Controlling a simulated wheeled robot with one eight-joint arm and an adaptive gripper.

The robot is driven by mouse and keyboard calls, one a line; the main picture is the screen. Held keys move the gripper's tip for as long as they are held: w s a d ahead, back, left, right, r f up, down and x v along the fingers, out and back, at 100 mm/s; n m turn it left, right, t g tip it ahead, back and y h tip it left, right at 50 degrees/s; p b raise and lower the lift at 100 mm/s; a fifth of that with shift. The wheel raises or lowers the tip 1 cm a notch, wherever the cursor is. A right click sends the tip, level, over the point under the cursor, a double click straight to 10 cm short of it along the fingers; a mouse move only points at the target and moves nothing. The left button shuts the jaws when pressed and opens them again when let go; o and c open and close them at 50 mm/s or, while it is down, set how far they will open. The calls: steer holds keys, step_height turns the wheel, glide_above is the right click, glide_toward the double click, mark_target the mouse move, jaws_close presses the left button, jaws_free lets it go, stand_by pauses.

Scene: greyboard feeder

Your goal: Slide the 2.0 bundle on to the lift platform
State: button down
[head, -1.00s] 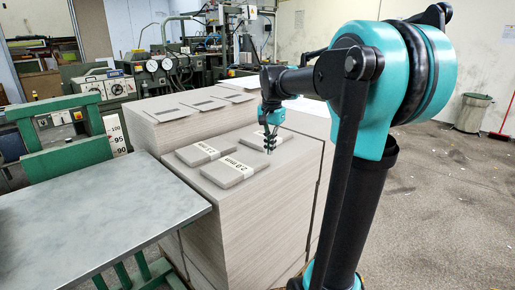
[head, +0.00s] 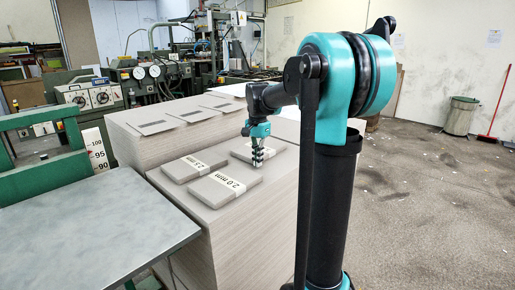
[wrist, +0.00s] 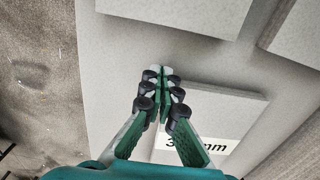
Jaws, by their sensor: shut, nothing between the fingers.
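The 2.0 mm bundle (head: 212,193) lies flat on the tall greyboard stack (head: 255,225), near its front edge. In the wrist view it appears to be the bundle at the upper left (wrist: 185,14), its label out of sight. My gripper (head: 257,164) is shut and empty, pointing down to the right of this bundle and apart from it. In the wrist view its fingertips (wrist: 163,73) are together beside the corner of a bundle whose label starts with 3 (wrist: 235,108). The grey metal table (head: 85,235) at the left seems to be the lift platform; its surface is bare.
The 2.5 mm bundle (head: 180,170) lies just behind the 2.0 one. The 3 mm bundle (head: 242,151) is behind my gripper. A higher stack (head: 165,138) with several labelled sheets stands behind. A green frame with a scale (head: 97,150) borders the table.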

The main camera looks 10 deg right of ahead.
mark_target(156, 224)
steer(key=shift+s+a+f, duration=0.15)
steer(key=shift+s+a, duration=0.45)
steer(key=shift+a, duration=0.2)
steer(key=shift+s+a+f, duration=0.1)
steer(key=shift+s+a, duration=0.5)
steer(key=shift+a, duration=0.2)
steer(key=s+a, duration=0.7)
steer(key=a, duration=0.3)
steer(key=s+a, duration=0.7)
steer(key=a, duration=0.3)
steer(key=s+a, duration=0.7)
steer(key=a, duration=0.3)
steer(key=shift+s, duration=0.35)
